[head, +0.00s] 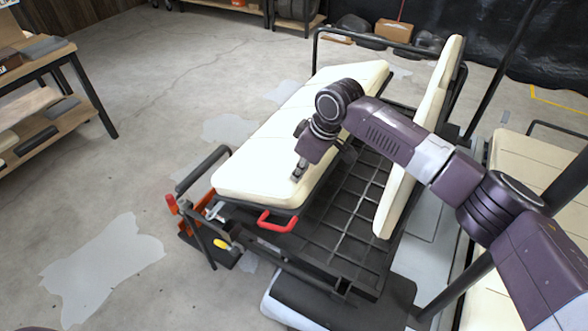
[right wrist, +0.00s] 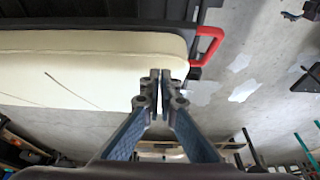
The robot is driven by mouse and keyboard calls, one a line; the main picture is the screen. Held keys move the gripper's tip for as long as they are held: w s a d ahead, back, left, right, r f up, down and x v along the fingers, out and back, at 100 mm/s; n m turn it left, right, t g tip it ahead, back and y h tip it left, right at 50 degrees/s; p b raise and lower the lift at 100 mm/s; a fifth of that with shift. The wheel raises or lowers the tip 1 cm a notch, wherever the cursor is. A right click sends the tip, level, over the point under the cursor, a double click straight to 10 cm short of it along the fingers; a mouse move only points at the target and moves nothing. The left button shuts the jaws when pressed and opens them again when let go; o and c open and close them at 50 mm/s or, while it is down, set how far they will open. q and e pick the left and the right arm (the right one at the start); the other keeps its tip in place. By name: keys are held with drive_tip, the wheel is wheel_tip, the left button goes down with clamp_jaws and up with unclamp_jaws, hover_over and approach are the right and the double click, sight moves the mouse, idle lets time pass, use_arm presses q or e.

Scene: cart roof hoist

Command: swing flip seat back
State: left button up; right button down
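The flip seat's cream cushion (head: 300,130) lies flat on the rear of the cart, over a dark frame. A red handle (head: 277,222) sticks out at its near end. It also shows in the right wrist view (right wrist: 208,46), beyond and right of the fingertips. A second cream cushion (head: 425,135) stands upright to the right. My right gripper (head: 298,174) is over the near part of the flat cushion, apart from the handle. Its fingers (right wrist: 160,84) are together with nothing seen between them. Contact with the cushion cannot be told. My left gripper is not in view.
A dark grid platform (head: 350,205) lies between the two cushions. A black rail (head: 370,40) rises at the cart's far end. A wooden workbench (head: 40,55) stands at the left. The concrete floor (head: 150,110) between bench and cart is clear.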

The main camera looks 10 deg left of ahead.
drive_tip(key=shift+w+a, duration=0.1)
drive_tip(key=shift+a, duration=0.1)
drive_tip(key=shift+a+r, duration=0.1)
drive_tip(key=shift+r, duration=0.25)
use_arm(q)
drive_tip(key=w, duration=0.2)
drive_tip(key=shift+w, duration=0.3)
use_arm(e)
wheel_tip(320, 180, up, 9)
drive_tip(key=shift+r, duration=0.15)
